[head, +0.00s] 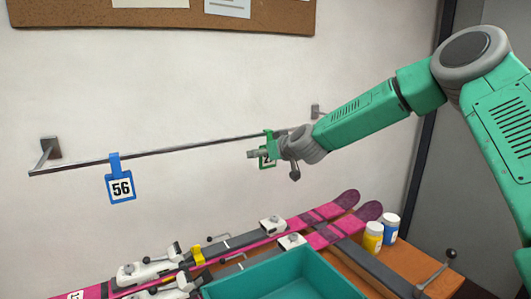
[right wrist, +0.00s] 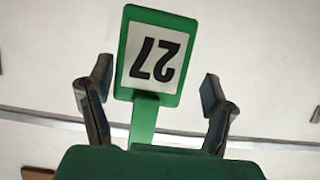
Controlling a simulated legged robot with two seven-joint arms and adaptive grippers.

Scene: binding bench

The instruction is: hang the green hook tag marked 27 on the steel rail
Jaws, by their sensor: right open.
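The green hook tag marked 27 (head: 264,163) is at the steel rail (head: 205,146), toward its right end. Its hook top meets the rail line in the head view, and it appears to hang there. My right gripper (head: 274,160) is at the tag and partly covers it. In the right wrist view the tag (right wrist: 154,55) shows upside down between the spread fingers of my right gripper (right wrist: 156,82), with a gap on each side. The lower end of its hook there is hidden behind my green gripper housing. My left gripper is not in view.
The rail between the tags is clear.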

